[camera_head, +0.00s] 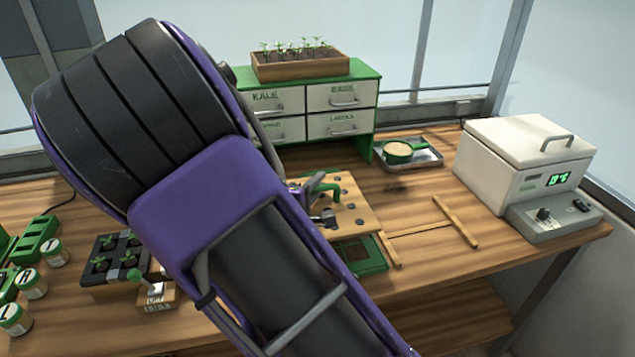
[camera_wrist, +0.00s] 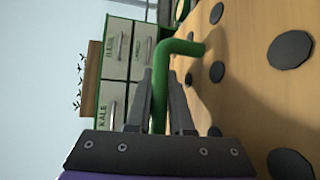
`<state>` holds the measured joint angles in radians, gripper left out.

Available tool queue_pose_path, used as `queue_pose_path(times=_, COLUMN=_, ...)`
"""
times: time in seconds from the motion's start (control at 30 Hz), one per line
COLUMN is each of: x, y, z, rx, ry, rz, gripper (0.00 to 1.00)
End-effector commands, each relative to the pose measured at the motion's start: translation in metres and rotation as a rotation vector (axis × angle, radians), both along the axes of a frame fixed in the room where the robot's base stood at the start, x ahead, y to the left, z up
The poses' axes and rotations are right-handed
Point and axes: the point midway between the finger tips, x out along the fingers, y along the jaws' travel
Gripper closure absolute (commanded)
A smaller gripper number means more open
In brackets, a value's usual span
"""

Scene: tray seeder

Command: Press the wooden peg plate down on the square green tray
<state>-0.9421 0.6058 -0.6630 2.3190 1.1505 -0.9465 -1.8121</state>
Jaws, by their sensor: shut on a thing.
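The wooden peg plate (camera_head: 366,214) is a light board with dark round spots and a bent green handle (camera_head: 318,184). In the wrist view the plate (camera_wrist: 245,95) fills the right side, and the green handle (camera_wrist: 183,47) runs down between my fingers. My gripper (camera_wrist: 160,75) is shut on this handle; in the head view my arm partly hides it. The square green tray (camera_head: 367,257) shows below the front edge of the plate, its back part hidden. The plate looks raised over the tray; I cannot tell the exact gap.
Wooden rails (camera_head: 455,220) lie right of the tray. A white heater box (camera_head: 520,160) stands at the right. A metal tray (camera_head: 428,160) with a green sieve and a drawer cabinet (camera_head: 345,97) stand behind. A seedling tray (camera_head: 105,290) and labelled jars (camera_head: 32,283) are at left.

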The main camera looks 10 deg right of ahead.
Motion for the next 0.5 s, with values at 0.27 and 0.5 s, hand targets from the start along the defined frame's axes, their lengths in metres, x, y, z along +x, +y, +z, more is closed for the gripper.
queue_pose_path(times=0.27, x=0.000, y=0.000, z=-0.027, rx=-0.002, ry=-0.001, rz=0.000, gripper=1.00)
queue_pose_path(times=0.5, x=0.000, y=0.000, z=-0.048, rx=0.000, ry=-0.002, rz=0.000, gripper=1.00)
